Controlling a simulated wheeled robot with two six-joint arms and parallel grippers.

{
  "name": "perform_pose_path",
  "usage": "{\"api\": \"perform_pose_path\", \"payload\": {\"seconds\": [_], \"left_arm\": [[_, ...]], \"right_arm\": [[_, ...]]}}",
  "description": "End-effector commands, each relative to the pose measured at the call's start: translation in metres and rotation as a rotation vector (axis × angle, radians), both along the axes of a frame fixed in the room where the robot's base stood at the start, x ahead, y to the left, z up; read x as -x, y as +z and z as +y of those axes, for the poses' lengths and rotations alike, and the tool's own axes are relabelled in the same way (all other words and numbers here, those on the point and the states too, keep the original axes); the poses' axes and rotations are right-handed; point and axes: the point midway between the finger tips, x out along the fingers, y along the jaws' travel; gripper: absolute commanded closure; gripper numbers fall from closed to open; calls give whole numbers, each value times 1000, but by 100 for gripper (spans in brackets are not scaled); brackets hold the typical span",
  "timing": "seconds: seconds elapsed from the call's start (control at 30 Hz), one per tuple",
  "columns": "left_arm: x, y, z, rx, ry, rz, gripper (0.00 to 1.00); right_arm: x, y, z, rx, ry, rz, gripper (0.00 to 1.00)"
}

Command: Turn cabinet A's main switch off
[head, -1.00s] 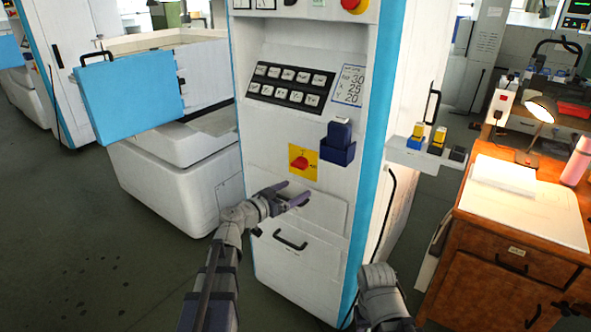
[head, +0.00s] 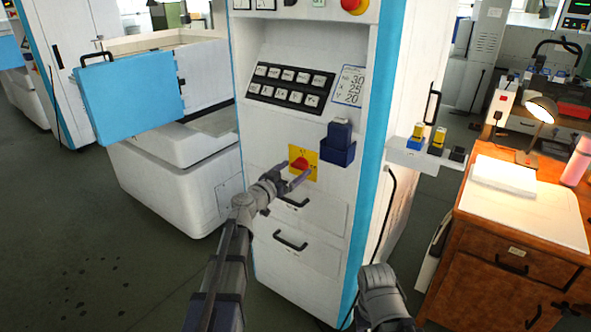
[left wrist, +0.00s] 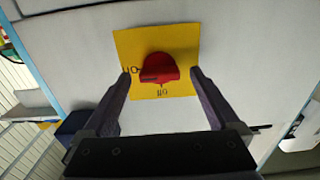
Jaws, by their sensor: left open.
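The main switch is a red rotary knob (head: 299,163) on a yellow plate (head: 312,157), on the white cabinet front (head: 262,150). No letter marking the cabinet is readable. In the left wrist view, the knob (left wrist: 158,66) shows with a dark mark at its lower left, towards a label at the plate's left that looks like ON. Another label, apparently OFF, sits below the knob. My left gripper (head: 297,179) is open just in front of the switch. Its fingertips (left wrist: 160,82) flank the knob, with gaps visible; contact cannot be told.
A dark blue holder (head: 337,152) sticks out right of the switch. Below are drawers with black handles (head: 291,240). A small shelf (head: 422,158) with coloured blocks juts from the cabinet's right side. A wooden desk (head: 490,255) stands at right.

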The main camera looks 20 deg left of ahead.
Motion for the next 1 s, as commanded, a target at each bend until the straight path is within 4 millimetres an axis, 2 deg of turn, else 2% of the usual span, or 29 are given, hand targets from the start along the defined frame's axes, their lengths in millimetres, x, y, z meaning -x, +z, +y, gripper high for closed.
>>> {"api": "perform_pose_path", "payload": {"seconds": [0.1,0.37,1.0], "left_arm": [[-11,0,-4,0,-1,0,5],[-11,0,-4,0,0,0,6],[-11,0,-4,0,0,0,78]], "right_arm": [[0,0,0,0,0,0,50],[0,0,0,0,0,0,50],[0,0,0,0,0,0,50]]}}
